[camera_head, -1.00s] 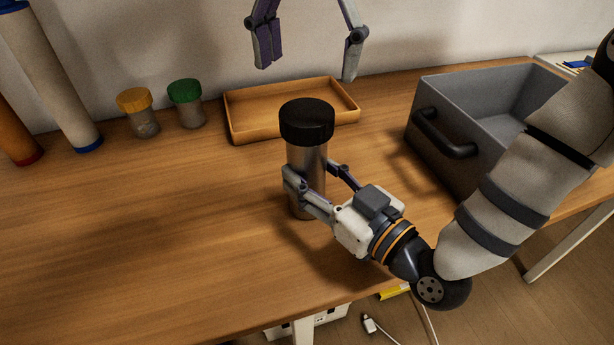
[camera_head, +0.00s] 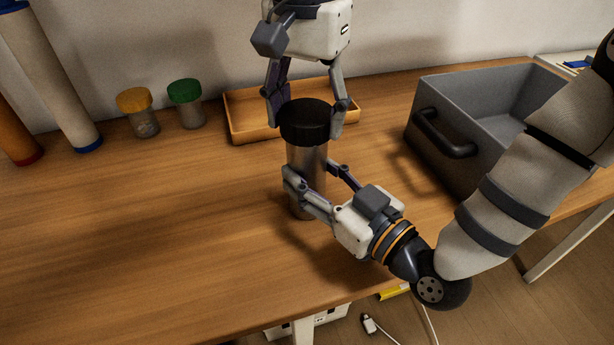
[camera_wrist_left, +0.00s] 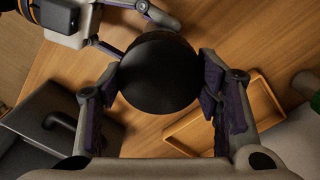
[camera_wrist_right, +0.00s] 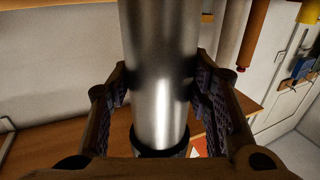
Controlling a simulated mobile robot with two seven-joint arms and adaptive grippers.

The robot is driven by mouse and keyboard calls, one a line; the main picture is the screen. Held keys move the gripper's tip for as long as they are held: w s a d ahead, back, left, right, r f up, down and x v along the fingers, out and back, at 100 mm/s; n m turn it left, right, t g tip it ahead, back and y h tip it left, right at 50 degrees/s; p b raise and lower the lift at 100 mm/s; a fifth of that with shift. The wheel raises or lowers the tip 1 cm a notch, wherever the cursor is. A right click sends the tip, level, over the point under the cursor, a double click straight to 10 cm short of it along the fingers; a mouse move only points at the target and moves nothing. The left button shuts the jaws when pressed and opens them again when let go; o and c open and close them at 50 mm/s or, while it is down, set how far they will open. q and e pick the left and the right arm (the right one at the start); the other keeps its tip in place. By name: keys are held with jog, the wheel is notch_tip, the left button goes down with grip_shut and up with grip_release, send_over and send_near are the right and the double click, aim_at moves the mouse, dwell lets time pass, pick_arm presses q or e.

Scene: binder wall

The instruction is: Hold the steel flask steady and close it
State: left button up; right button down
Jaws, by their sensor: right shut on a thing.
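The steel flask (camera_head: 306,165) stands upright on the table, with its black lid (camera_head: 304,121) on top. I cannot tell whether the lid is tight. My right gripper (camera_head: 316,176) is shut on the flask's body from the front right; the right wrist view shows the steel body (camera_wrist_right: 162,80) between its fingers. My left gripper (camera_head: 305,108) points down from above, its open fingers on either side of the lid. In the left wrist view the round lid top (camera_wrist_left: 160,73) lies between the fingers, very close to both.
A shallow wooden tray (camera_head: 246,130) lies behind the flask. A grey bin (camera_head: 455,115) with a black handle stands to the right. Jars with yellow (camera_head: 134,99) and green (camera_head: 185,91) lids stand at the back left, near tall tubes (camera_head: 55,80). The table's front left is clear.

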pick_arm(q)
jog(key=c, duration=0.5)
jog(key=o, duration=1.4)
notch_tip(320, 180, up, 12)
jog(key=shift+r, duration=0.1)
pick_arm(e)
jog(key=c, duration=0.7)
grip_release()
jog(key=shift+c, duration=0.2)
